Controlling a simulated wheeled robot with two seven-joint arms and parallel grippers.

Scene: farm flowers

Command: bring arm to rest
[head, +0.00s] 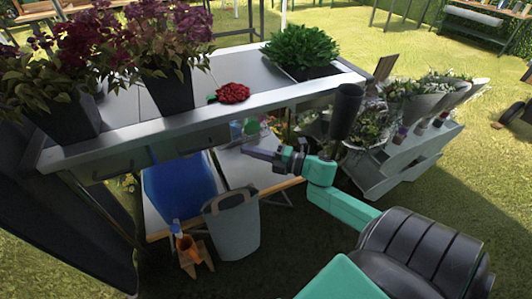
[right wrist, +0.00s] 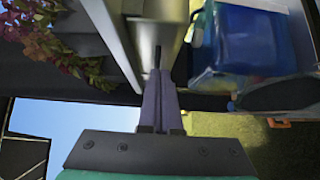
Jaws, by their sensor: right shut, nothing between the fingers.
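My right gripper (head: 262,154) reaches out from the lower right in the head view, just in front of and below the table's front edge. In the right wrist view its two fingers (right wrist: 160,95) lie together, shut with nothing between them. The green and black arm behind it is mine. My left gripper does not show in the head view.
A metal-edged table (head: 215,122) holds dark pots of purple plants (head: 170,88), a red flower (head: 233,93) and a green plant (head: 300,48). Below are a blue container (head: 180,188) and a grey bucket (head: 233,228). A white stand (head: 400,155) with bouquets is at right.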

